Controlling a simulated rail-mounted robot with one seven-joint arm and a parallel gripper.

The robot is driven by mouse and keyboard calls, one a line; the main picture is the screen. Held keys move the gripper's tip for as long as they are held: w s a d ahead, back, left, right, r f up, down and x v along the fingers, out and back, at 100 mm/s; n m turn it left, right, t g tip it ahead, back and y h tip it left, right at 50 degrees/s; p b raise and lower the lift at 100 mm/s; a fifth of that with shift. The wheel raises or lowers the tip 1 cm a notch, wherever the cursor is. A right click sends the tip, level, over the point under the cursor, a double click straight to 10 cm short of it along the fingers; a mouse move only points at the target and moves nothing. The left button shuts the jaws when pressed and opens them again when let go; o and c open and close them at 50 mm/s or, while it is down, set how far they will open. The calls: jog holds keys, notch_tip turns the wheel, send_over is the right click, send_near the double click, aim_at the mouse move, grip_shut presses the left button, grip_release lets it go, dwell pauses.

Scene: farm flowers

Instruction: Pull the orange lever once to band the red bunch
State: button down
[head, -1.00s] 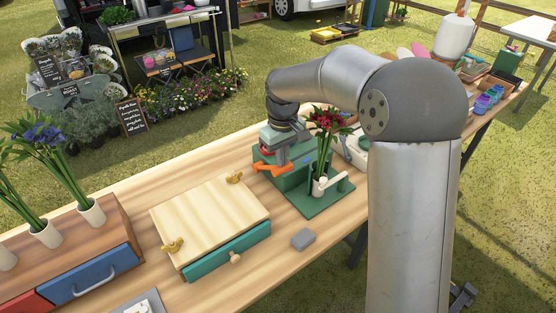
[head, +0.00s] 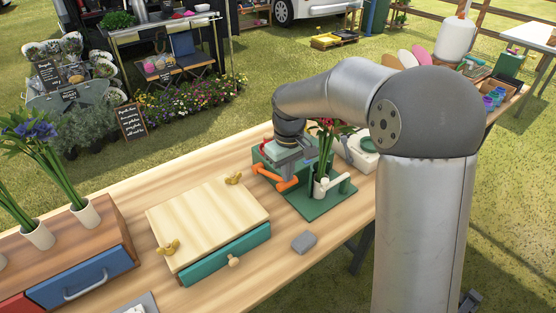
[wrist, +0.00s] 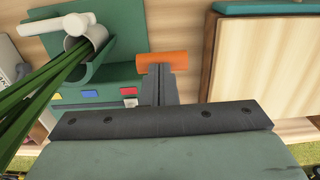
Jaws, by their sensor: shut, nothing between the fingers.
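The orange lever (head: 272,178) is on the green banding machine (head: 316,207) on the wooden table. In the wrist view its orange end (wrist: 162,62) lies right at my fingertips. My gripper (head: 287,178) is over the lever, its fingers shut with nothing between them; it also shows in the wrist view (wrist: 158,75). The fingers appear to touch the lever, without gripping it. The red bunch (head: 327,128) stands in a white sleeve (head: 320,188) on the machine, right of my gripper. My arm partly hides its blooms. Its green stems (wrist: 48,90) show at the left of the wrist view.
A wooden-topped box with a teal drawer (head: 226,254) stands left of the machine. A small grey block (head: 304,242) lies near the table's front edge. A brown rack (head: 122,228) holds blue flowers in white sleeves at the far left. Bare table lies between box and machine.

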aim_at(291, 184)
jog(key=shift+s+f, duration=0.1)
jog(key=shift+f, duration=0.15)
jog(key=shift+s+d+f+b, duration=0.15)
jog(key=shift+f+b, duration=0.25)
jog(key=shift+f, duration=0.15)
jog(key=shift+s+d+f+b, duration=0.15)
jog(key=shift+f+b, duration=0.25)
jog(key=shift+f, duration=0.2)
jog(key=shift+s+d+f+b, duration=0.1)
jog(key=shift+s+f+b, duration=0.05)
jog(key=shift+f+b, duration=0.35)
jog(key=shift+f, duration=0.15)
jog(key=shift+s+f+b, duration=0.1)
jog(key=shift+f+b, duration=0.65)
jog(key=shift+f, duration=0.35)
notch_tip(291, 184, up, 15)
jog(key=s+d+p, duration=0.1)
jog(key=p, duration=1)
jog(key=shift+s+d+r, duration=0.15)
jog(key=shift+s+r, duration=0.05)
jog(key=shift+s, duration=0.1)
